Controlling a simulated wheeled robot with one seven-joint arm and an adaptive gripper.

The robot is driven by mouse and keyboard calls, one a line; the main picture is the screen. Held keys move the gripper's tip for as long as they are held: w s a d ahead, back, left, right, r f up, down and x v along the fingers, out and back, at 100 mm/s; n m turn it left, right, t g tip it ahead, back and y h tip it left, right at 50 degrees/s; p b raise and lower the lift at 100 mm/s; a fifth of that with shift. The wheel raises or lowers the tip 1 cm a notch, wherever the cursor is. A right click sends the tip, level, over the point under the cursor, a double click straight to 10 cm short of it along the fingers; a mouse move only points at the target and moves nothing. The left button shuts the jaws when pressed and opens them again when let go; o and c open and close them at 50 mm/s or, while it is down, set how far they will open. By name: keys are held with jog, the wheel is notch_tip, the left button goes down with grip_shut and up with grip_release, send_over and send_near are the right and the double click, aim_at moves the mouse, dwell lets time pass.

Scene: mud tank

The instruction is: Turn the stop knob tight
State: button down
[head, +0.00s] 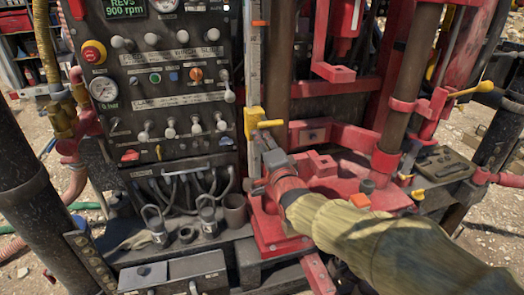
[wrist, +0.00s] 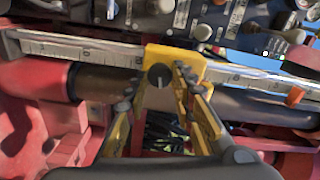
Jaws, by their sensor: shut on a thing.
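The stop knob (wrist: 160,75) is a small dark round knob with a light mark on its face. It sits on a yellow stop block (wrist: 190,57), which rides on a graduated ruler bar (wrist: 75,48). In the head view the yellow block (head: 252,123) is on the upright ruler beside the control panel. My gripper (wrist: 158,82) has its two yellow fingers with dark ridged pads on either side of the knob, shut on it. In the head view my gripper (head: 266,143) is just below the block, and the knob cannot be made out there.
The control panel (head: 165,100) with several knobs and levers stands close on the left. Red rig frame parts (head: 345,140) and a dark pipe (wrist: 105,80) lie close behind and beside the ruler. An orange marker (wrist: 295,96) sits farther along the bar.

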jog(key=shift+m+b, duration=1)
jog(key=shift+m, duration=0.1)
jog(key=c, duration=1.5)
grip_release()
jog(key=shift+c, duration=0.2)
jog(key=shift+s, duration=0.1)
jog(key=v, duration=0.7)
jog(key=shift+s+d, duration=0.2)
jog(key=shift+s, duration=0.15)
